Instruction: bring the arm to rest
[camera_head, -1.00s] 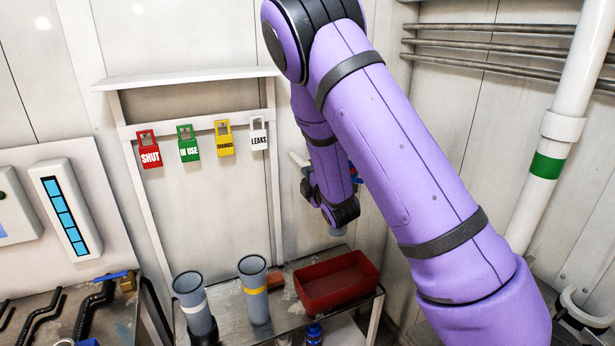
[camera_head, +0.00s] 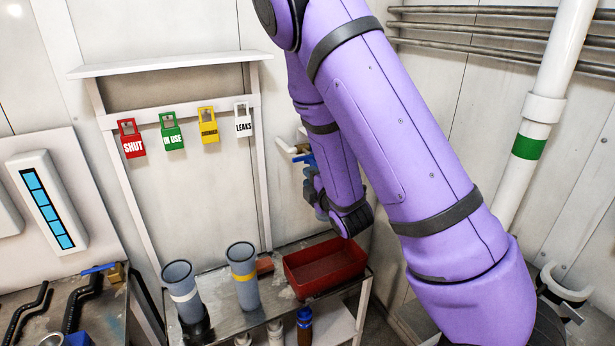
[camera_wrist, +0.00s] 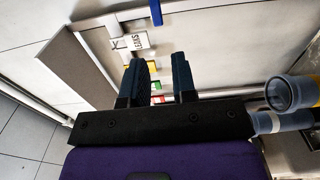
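My purple arm (camera_head: 400,130) crosses the right half of the head view, its forearm hanging down in front of the back wall. My gripper (camera_wrist: 159,65) shows in the wrist view with two dark fingers apart and nothing between them. The wall and hanging tags show through the gap. In the head view the gripper is mostly hidden by the wrist, left of and above the red tray (camera_head: 335,283).
A blue-handled valve (camera_head: 305,158) is on the wall close to the gripper. Tags, including the white LEAKS tag (camera_head: 243,120), hang on a rack. Two grey cylinders (camera_head: 181,290) (camera_head: 243,277) stand on the metal bench. A white pipe (camera_head: 540,120) stands at right.

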